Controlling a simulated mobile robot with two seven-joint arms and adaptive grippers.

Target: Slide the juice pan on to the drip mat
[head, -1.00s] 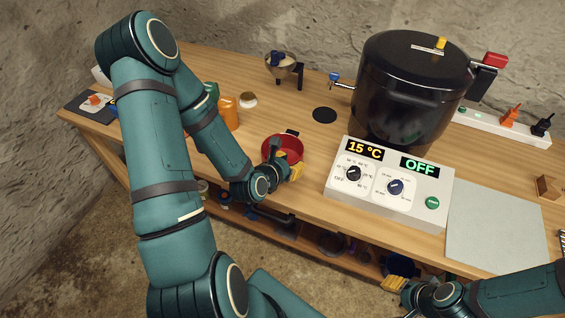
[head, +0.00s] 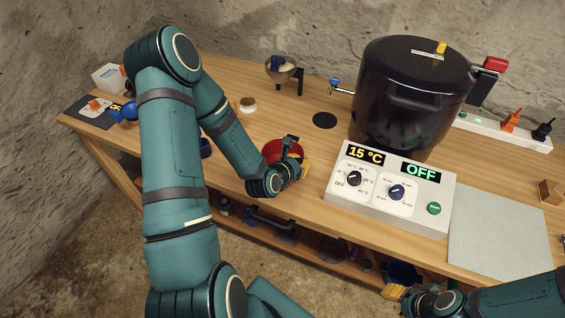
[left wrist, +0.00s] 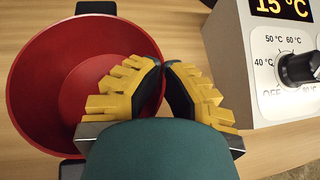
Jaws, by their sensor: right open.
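The red juice pan (head: 283,150) with black handles stands on the table, partly hidden by my left gripper. It fills the left of the left wrist view (left wrist: 75,75) and looks empty where it shows. The drip mat, a black round disc (head: 324,121), lies flat behind and to the right of the pan, apart from it. My left gripper (head: 301,161) is at the pan's near right side. My right gripper (head: 393,292) is open, low at the front edge.
A white control box (head: 390,190) stands close to the right of my left gripper. A big black pot (head: 412,95) with a tap (head: 336,83) stands behind it. A grey mat (head: 497,235) lies at the right. The table between pan and disc looks clear.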

